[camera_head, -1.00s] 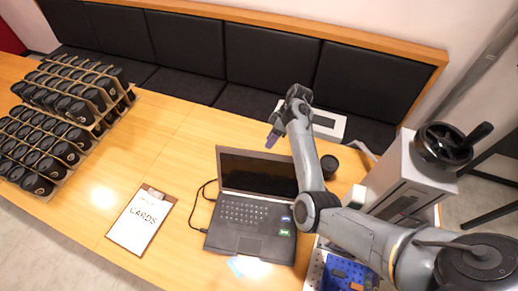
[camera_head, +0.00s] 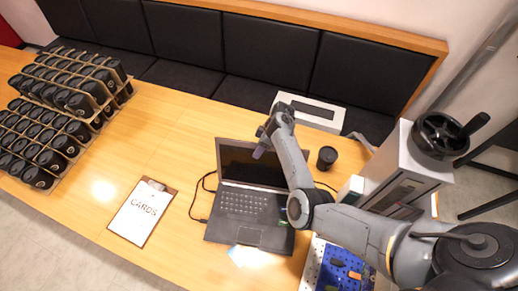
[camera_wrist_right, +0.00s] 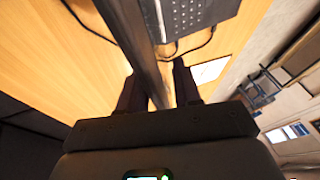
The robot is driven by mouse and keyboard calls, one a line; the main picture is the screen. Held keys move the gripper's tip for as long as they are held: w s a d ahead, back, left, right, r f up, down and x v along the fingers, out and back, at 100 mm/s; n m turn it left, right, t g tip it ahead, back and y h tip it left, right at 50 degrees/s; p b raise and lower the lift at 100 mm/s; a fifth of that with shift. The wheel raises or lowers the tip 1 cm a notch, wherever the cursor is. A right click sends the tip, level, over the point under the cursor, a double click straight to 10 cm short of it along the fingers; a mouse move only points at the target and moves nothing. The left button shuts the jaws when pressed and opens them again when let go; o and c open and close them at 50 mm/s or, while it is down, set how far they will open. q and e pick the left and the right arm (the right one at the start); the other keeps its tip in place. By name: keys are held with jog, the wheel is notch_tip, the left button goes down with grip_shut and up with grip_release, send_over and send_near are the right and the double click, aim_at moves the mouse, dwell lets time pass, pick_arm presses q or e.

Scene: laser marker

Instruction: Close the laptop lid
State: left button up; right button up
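A dark laptop (camera_head: 226,236) sits on the wooden table, and its lid (camera_head: 234,168) stands open behind the keyboard. My right gripper (camera_head: 260,150) is above and behind the lid's top edge, overlapping it in the head view. In the right wrist view, the two fingers of the right gripper (camera_wrist_right: 156,72) are apart. The lid (camera_wrist_right: 128,28) appears nearly edge-on as a dark strip running between them, with the laptop base (camera_wrist_right: 195,14) beyond. I cannot tell whether a finger touches the lid. My left gripper is not in view.
A black cup (camera_head: 327,158) and a white box (camera_head: 308,110) are behind and right of the laptop. The laser marker (camera_head: 395,170) stands at the right beside a blue tray (camera_head: 345,270). A clipboard (camera_head: 143,212) and racks of black cups (camera_head: 60,120) are left.

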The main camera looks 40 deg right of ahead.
jog(key=shift+c, duration=0.5)
grip_shut()
dwell(0.8)
